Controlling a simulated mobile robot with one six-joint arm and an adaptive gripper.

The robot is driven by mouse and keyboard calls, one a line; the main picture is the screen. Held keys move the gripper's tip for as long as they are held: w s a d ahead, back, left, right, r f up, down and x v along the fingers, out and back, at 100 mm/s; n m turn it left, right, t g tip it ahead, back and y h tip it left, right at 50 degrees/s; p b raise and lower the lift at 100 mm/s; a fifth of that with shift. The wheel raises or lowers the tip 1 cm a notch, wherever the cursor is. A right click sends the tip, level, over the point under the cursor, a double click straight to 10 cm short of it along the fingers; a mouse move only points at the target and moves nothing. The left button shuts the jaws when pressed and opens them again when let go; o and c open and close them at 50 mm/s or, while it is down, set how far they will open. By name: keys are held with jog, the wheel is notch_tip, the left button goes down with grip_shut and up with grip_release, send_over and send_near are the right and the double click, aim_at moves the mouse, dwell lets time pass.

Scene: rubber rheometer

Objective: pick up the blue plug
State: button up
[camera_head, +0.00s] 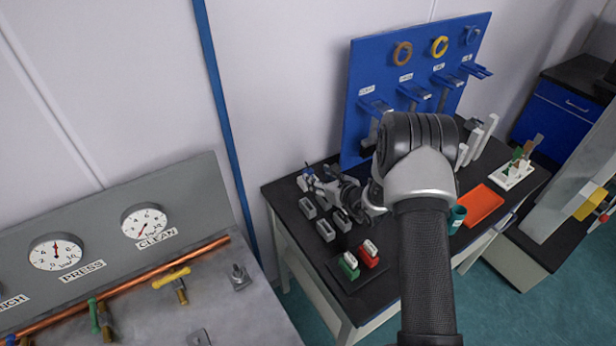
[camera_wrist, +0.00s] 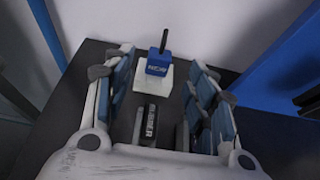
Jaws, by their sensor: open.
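The blue plug (camera_wrist: 158,63) has a dark upright stem and a light label on its front. It sits on a white block (camera_wrist: 150,80) on the dark table, ahead of my gripper and between the lines of its fingers in the wrist view. My gripper (camera_wrist: 154,78) is open, with a finger on each side and nothing held. In the head view my gripper (camera_head: 322,184) reaches low over the back left of the table, and the blue plug (camera_head: 308,171) shows small beside its fingertips.
A green plug (camera_head: 349,268) and a red plug (camera_head: 367,257) are near the front. A blue pegboard (camera_head: 362,85) rises behind. An orange mat (camera_head: 482,205) lies at right.

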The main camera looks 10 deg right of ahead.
aim_at(309, 172)
jog(key=b+x, duration=0.1)
jog(key=x, duration=0.4)
jog(key=shift+w+f, duration=0.1)
jog(key=shift+f, duration=0.05)
jog(key=shift+c, duration=0.6)
jog(key=c, duration=1)
